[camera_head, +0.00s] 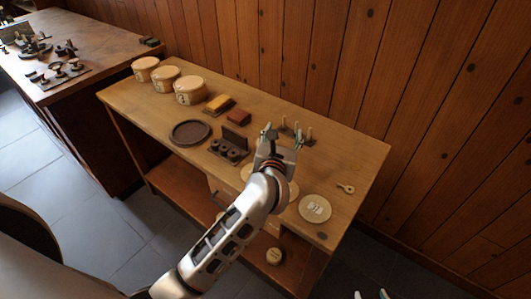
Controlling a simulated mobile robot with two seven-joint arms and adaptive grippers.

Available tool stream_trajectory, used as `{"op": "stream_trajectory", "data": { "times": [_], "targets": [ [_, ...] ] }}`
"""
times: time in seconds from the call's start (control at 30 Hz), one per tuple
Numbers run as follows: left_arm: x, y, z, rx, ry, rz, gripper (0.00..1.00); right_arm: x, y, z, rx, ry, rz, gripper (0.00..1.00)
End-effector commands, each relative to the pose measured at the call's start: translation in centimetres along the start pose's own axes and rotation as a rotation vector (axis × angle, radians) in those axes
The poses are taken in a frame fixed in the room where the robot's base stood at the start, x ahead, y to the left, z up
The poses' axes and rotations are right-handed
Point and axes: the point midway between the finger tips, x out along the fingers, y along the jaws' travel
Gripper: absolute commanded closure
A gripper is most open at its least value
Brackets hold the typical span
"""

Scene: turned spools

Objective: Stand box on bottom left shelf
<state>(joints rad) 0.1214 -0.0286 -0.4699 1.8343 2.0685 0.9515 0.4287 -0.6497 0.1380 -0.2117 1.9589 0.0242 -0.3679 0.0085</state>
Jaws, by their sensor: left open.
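Three round pale wooden boxes with dark marks on their fronts stand on the table top at its left end: a left one (145,69), a middle one (166,79) and a right one (190,91). I cannot tell which one the task means. The bottom shelf (185,187) under the table is reddish brown, and its visible left part is bare. My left gripper (283,136) is open above the table's middle, well right of the boxes. My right gripper (370,294) shows only its parted fingertips at the bottom edge.
A dark round tray (190,133), a dark holder with rings (229,148), yellow (219,103) and red-brown (239,117) blocks and a pale disc (314,208) lie on the table. A round item (274,256) sits low at right. My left arm hides the table's front middle.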

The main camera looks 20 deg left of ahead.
Motion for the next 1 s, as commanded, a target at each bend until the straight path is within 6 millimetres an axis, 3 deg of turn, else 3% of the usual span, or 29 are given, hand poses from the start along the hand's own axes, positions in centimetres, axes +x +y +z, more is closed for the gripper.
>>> {"op": "stream_trajectory", "data": {
  "times": [0.03,0.1,0.23,0.57,0.8,1.0],
  "targets": [
    [-0.3,1.3,-2.6,-0.048,0.068,0.035,0.47,0.1,0.0,0.0,-0.001,0.002,0.0,0.6],
    [-0.7,2.7,-5.2,-0.1,0.14,0.075,0.47,0.1,0.0,0.0,-0.002,0.004,0.0,0.6],
    [-1.0,3.9,-7.5,-0.146,0.203,0.112,0.47,0.1,0.1,-0.2,-0.002,0.008,0.0,0.6],
    [2.0,4.3,-8.1,-0.148,0.208,0.116,0.47,0.1,0.0,-0.1,-0.002,0.007,-0.001,0.6],
    [5.4,4.5,-8.4,-0.145,0.206,0.115,0.47,0.1,0.0,0.1,-0.002,0.002,-0.002,0.6],
    [6.5,4.6,-8.7,-0.147,0.206,0.113,0.47,0.2,-0.1,0.2,-0.001,0.0,-0.002,0.6]
  ]
}}
